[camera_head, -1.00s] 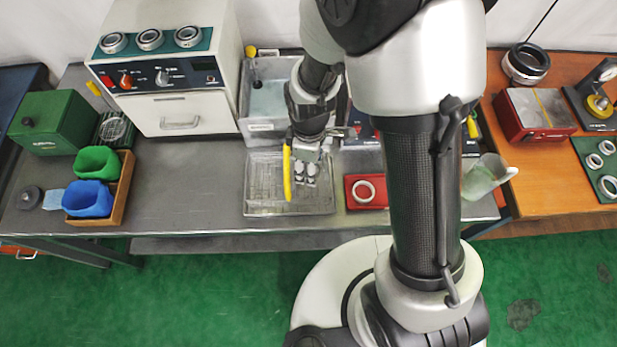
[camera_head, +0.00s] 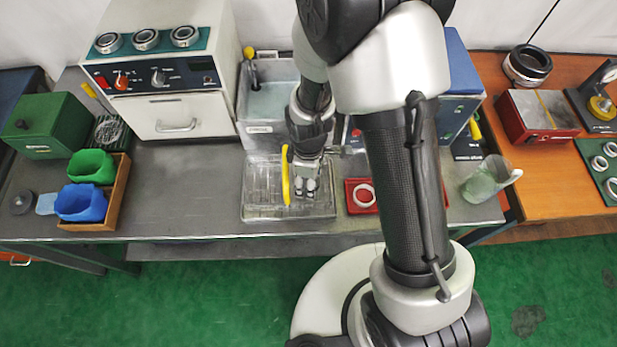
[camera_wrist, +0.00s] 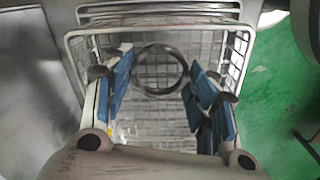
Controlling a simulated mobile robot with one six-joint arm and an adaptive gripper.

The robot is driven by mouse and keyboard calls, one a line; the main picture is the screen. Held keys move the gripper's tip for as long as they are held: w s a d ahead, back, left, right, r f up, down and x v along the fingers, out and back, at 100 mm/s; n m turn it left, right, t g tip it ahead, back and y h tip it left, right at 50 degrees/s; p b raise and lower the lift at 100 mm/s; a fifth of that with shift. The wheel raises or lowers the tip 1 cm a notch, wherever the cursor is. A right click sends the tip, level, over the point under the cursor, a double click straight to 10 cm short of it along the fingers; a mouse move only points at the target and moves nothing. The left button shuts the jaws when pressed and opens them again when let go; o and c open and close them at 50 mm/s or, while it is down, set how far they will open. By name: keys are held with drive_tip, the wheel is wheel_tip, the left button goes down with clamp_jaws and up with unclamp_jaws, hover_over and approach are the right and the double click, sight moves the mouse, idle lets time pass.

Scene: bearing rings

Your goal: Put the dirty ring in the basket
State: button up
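My gripper (camera_head: 306,187) points down over the wire basket (camera_head: 247,197) on the steel bench. In the wrist view the basket's white rim (camera_wrist: 65,45) and mesh walls surround the view below my gripper (camera_wrist: 161,68). A dark grey ring (camera_wrist: 136,84) spans the gap between the blue finger pads, its two sides meeting the pads near their tips. It is over the basket's inside; its exact height above the mesh floor is hard to tell. In the head view my gripper hides this ring. A yellow handle (camera_head: 286,175) stands at the basket.
A red tray (camera_head: 352,207) holding a pale ring (camera_head: 364,195) lies right of the basket. A water-filled basin (camera_head: 270,130) stands behind it. A glass jug (camera_head: 483,180) is farther right. Blue (camera_head: 80,203) and green (camera_head: 91,167) containers stand left. Bench between them and the basket is clear.

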drive_tip(key=o, duration=0.4)
drive_tip(key=shift+c, duration=0.2)
drive_tip(key=shift+r, duration=0.15)
drive_tip(key=d+r+m+t+p, duration=0.1)
drive_tip(key=d+r+m+p, duration=0.1)
drive_tip(key=r, duration=0.9)
drive_tip(key=d+r+m+p, duration=0.1)
drive_tip(key=r+m+p, duration=0.15)
drive_tip(key=r, duration=0.85)
drive_tip(key=s+d+r+m+t, duration=0.1)
drive_tip(key=s+d+r+m, duration=0.3)
drive_tip(key=s+r+m, duration=0.1)
drive_tip(key=s+d+r+m+t, duration=0.2)
drive_tip(key=s+d+r+m, duration=0.2)
drive_tip(key=s+r, duration=0.4)
drive_tip(key=shift+s+r+m+t, duration=0.3)
drive_tip(key=shift+r+m, duration=0.05)
drive_tip(key=shift+m, duration=0.2)
drive_tip(key=shift+c, duration=0.5)
